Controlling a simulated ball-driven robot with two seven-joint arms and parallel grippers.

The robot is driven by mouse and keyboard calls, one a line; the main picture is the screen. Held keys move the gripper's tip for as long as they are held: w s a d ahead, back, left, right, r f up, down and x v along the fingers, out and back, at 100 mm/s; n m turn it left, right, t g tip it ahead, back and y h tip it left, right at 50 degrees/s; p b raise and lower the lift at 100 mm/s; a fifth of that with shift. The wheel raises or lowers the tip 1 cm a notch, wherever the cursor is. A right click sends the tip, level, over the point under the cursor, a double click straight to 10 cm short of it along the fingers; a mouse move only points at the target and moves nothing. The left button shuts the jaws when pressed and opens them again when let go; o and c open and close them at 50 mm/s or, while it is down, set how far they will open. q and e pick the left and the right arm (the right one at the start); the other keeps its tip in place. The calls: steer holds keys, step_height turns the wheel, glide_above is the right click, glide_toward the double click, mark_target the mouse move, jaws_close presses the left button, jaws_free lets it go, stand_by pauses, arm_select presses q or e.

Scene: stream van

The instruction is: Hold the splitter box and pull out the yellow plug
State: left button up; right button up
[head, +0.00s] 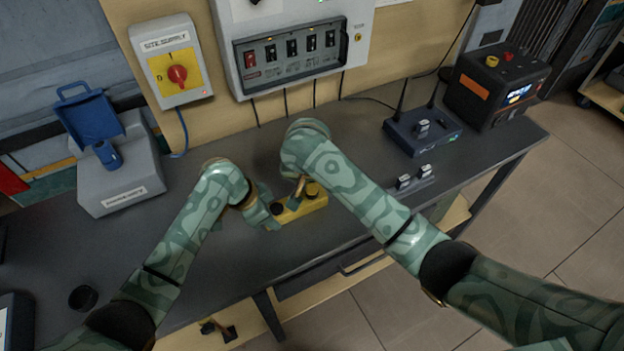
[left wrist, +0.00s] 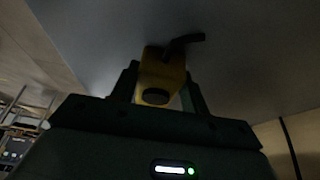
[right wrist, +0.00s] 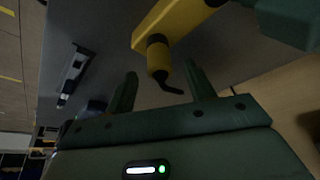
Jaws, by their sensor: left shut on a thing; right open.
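The yellow splitter box (head: 312,205) lies on the dark bench top, with dark round sockets on it. My left gripper (head: 268,208) is shut on its left end; the left wrist view shows the box (left wrist: 161,75) between the fingers. The yellow plug (right wrist: 158,62) sticks out from the box (right wrist: 172,22) in the right wrist view, with a dark band at its base and a short black cable end. My right gripper (right wrist: 160,70) is open, its fingers on either side of the plug with gaps. In the head view my right arm hides most of the plug.
A grey case with a blue lid (head: 120,175) stands at the back left. A router with antennas (head: 422,130) and a black-orange power unit (head: 497,85) stand at the right. Small connectors (head: 414,180) lie near the right edge. A dark cup (head: 83,297) is at front left.

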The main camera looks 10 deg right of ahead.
steer(key=shift+x, duration=1.65)
steer(key=shift+r, duration=0.1)
steer(key=c, duration=1.2)
